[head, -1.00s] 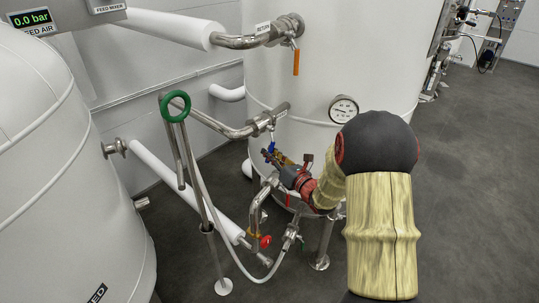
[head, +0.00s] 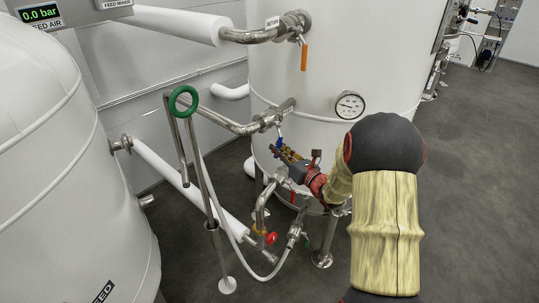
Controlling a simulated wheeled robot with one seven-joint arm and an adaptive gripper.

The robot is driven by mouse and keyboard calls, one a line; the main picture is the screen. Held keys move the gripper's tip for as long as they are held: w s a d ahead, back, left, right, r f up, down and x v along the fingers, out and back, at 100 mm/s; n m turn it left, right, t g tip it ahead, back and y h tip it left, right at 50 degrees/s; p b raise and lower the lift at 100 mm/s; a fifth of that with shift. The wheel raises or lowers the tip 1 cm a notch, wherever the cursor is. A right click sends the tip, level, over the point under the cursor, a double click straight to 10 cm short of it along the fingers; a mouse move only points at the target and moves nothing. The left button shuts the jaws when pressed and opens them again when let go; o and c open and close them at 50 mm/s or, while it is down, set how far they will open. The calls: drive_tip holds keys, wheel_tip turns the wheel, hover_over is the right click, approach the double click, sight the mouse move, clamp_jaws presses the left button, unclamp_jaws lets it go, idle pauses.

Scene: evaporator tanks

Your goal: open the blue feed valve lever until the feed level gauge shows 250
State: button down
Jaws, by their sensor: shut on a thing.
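The blue feed valve lever (head: 279,142) hangs below the steel pipe end at the front of the white tank, just left of centre in the head view. My gripper (head: 281,152) is at the lever's lower part and shut on it; the fingers hide much of the contact. My arm reaches in from the lower right. A round white dial gauge (head: 350,105) is on the tank wall to the right of the lever, above my arm. Its needle and figures are too small to read, and I see no label on it.
A green ring handle (head: 183,99) on steel tubes stands left of my gripper. An orange lever (head: 304,57) hangs from the RETURN pipe above. A red knob (head: 271,238) and a pale hose (head: 232,245) are below. The dark floor (head: 470,180) at right is clear.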

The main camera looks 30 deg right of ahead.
drive_tip(key=shift+w+d+f+n+b, duration=0.1)
drive_tip(key=shift+d+f+n+b, duration=0.15)
drive_tip(key=shift+n+b, duration=0.15)
drive_tip(key=shift+d+n+b, duration=0.15)
drive_tip(key=shift+n+b, duration=0.15)
drive_tip(key=d+n+b, duration=0.2)
drive_tip(key=n+b, duration=0.1)
drive_tip(key=shift+w+t, duration=0.4)
drive_tip(key=c, duration=1.8)
unclamp_jaws()
drive_tip(key=shift+c, duration=0.2)
